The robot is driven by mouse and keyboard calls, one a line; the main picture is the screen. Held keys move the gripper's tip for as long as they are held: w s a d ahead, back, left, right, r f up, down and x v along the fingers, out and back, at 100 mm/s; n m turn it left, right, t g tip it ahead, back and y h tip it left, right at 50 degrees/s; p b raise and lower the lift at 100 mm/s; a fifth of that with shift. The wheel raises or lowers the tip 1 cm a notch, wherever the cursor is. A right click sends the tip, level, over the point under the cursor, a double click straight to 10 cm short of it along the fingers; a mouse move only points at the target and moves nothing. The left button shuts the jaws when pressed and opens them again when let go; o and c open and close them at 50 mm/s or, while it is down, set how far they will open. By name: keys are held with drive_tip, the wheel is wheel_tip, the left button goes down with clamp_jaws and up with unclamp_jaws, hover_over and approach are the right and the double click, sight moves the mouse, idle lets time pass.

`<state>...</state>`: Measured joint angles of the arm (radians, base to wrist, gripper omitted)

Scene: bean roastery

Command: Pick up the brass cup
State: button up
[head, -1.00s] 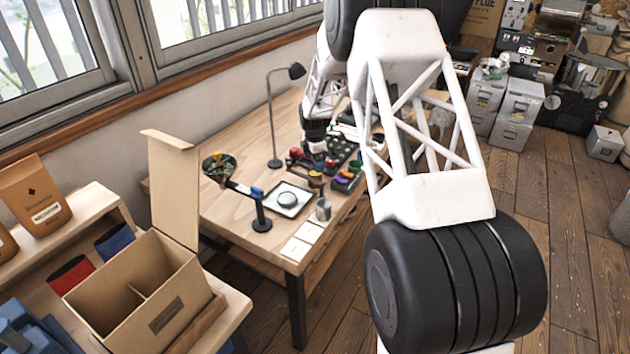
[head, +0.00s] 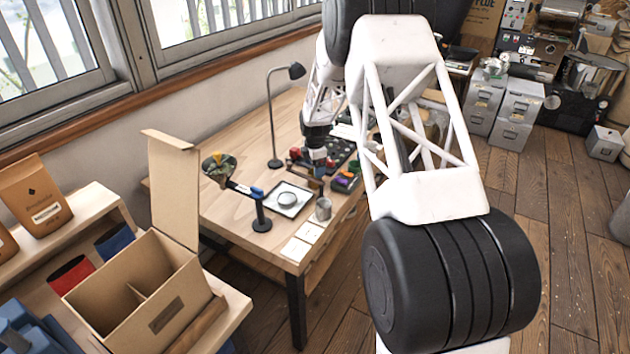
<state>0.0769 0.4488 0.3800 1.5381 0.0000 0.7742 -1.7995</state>
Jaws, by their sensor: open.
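My gripper (head: 315,160) is small in the head view, pointing down over the cluttered right part of the wooden table, among small cups. It is open. A small brownish-gold shape (head: 315,186) just below it may be the brass cup, but it is too small and partly covered to be sure. I cannot tell whether the fingers are around it or above it.
A grey metal cup (head: 323,208) stands near the table's front edge, beside a white-topped scale (head: 287,199). A black stand with a funnel (head: 262,215) and a desk lamp (head: 274,120) are to the left. Coloured cups (head: 345,182) crowd the right. The back left is clear.

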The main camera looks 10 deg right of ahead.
drive_tip(key=shift+s+f, duration=0.1)
drive_tip(key=shift+f, duration=2.5)
drive_tip(key=c, duration=1.1)
drive_tip(key=shift+o, duration=0.2)
wheel_tip(320, 180, up, 10)
drive_tip(key=shift+r, duration=0.15)
